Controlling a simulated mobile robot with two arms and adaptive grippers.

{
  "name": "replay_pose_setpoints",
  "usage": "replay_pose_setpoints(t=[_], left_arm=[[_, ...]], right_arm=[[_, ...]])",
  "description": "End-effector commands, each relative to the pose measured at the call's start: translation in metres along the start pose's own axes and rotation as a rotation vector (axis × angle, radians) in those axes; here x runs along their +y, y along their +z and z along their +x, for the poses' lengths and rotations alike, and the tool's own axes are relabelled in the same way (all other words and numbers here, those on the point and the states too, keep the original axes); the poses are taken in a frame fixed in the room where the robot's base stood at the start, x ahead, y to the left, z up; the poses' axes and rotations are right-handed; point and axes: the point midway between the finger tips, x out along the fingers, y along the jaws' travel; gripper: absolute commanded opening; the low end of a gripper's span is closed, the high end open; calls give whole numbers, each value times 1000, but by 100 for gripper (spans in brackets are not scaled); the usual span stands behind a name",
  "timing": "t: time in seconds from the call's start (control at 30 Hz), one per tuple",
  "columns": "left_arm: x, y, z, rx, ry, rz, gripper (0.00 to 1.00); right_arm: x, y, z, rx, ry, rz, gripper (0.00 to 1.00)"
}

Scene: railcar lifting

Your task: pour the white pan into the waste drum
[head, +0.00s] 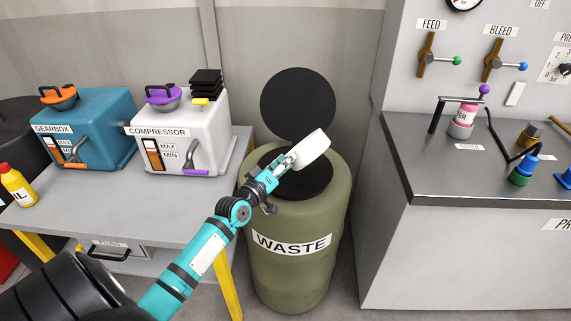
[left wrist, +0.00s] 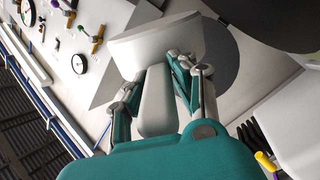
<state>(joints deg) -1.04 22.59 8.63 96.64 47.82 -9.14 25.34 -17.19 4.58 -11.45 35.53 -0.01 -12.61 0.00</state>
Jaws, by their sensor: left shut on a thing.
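The white pan (head: 312,149) is tilted on its side above the open top of the green waste drum (head: 292,275). My left gripper (head: 287,161) is shut on the pan's handle. In the left wrist view the white handle (left wrist: 158,105) runs between the fingers of my gripper (left wrist: 155,85), with the pan body (left wrist: 150,42) beyond it. The drum's round black lid (head: 298,103) stands raised behind the opening. The inside of the pan and anything in it are hidden. My right gripper does not show.
A grey table (head: 75,222) left of the drum holds the teal gearbox (head: 95,125), the white compressor (head: 205,130) and a yellow bottle (head: 15,187). A grey counter (head: 430,180) with a FEED and BLEED panel stands close on the right.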

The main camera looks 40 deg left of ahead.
Motion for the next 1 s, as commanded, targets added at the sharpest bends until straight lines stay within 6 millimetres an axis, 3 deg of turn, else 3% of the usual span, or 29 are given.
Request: replay_pose_setpoints(t=[0.1, 0.37, 0.73, 1.0], left_arm=[[4, -3, 0, 0, 0, 96, 0], [5, -4, 0, 1, 0, 114, 0], [34, -28, 0, -1, 0, 759, 0], [33, -28, 0, 0, 1, 874, 0]], right_arm=[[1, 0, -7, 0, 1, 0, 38], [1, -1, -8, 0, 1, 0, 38], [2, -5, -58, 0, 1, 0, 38], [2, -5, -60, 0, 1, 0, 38]])
